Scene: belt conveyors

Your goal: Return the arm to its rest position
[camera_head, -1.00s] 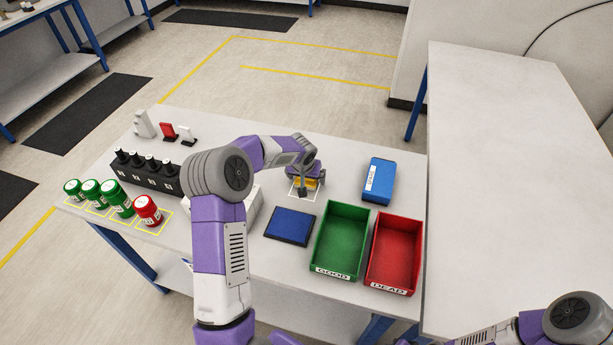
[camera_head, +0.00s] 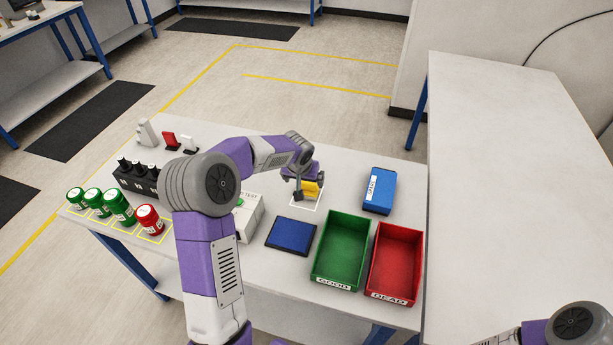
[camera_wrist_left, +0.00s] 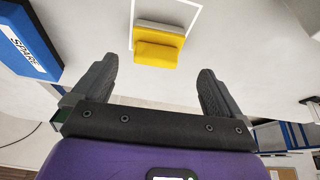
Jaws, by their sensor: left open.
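My left arm (camera_head: 212,245) reaches in over the table (camera_head: 270,270), its elbow bent. My left gripper (camera_head: 298,198) is beside a yellow object (camera_head: 310,190) that stands in a white-outlined square on the table. In the left wrist view, the left gripper (camera_wrist_left: 158,90) has its two fingers wide apart with nothing between them. The yellow object (camera_wrist_left: 157,52) lies beyond the fingertips there, apart from them. My right arm (camera_head: 565,328) shows only partly at the lower right corner; its gripper is out of the picture.
A blue pad (camera_head: 291,236), a green GOOD bin (camera_head: 322,282), a red DEAD bin (camera_head: 392,297) and a blue SPARE bin (camera_head: 379,191) stand to the right. Green and red jars (camera_head: 150,221), a black holder (camera_head: 136,181) and a white tester box (camera_head: 247,216) stand to the left.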

